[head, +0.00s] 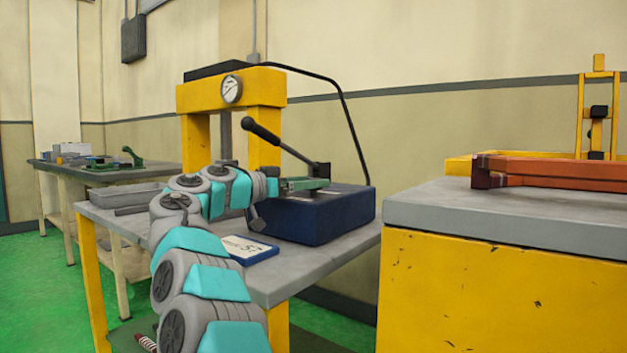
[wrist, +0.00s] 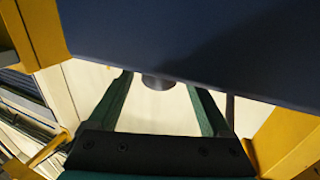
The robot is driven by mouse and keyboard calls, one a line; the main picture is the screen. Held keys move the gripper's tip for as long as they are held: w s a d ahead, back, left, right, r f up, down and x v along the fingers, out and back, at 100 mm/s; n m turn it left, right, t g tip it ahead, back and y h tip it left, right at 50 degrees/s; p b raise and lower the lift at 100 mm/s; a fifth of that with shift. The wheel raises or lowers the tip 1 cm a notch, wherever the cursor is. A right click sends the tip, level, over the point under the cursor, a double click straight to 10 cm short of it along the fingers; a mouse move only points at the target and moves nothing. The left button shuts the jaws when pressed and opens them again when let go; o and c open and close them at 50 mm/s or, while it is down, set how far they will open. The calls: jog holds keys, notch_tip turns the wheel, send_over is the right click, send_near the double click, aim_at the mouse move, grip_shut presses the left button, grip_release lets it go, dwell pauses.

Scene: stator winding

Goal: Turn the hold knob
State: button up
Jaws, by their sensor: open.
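My gripper (head: 304,183) has green fingers and reaches from the left to the top of the dark blue box (head: 318,221), by the base of the lever. In the wrist view my gripper (wrist: 158,84) is open, its fingers spread apart. A small dark round piece (wrist: 158,83), which looks like the knob, shows between the fingertips at the edge of a large dark blue surface (wrist: 190,35). That surface partly hides it. I cannot tell whether either finger touches it. In the head view I cannot make out the knob.
A lever with a black handle (head: 262,131) rises above the box. A yellow press frame with a gauge (head: 232,89) stands behind. A blue-edged card (head: 248,249) lies on the grey table. A yellow bench (head: 500,285) with an orange bar (head: 560,169) stands right.

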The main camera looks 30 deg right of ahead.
jog(key=shift+d, duration=0.7)
grip_shut()
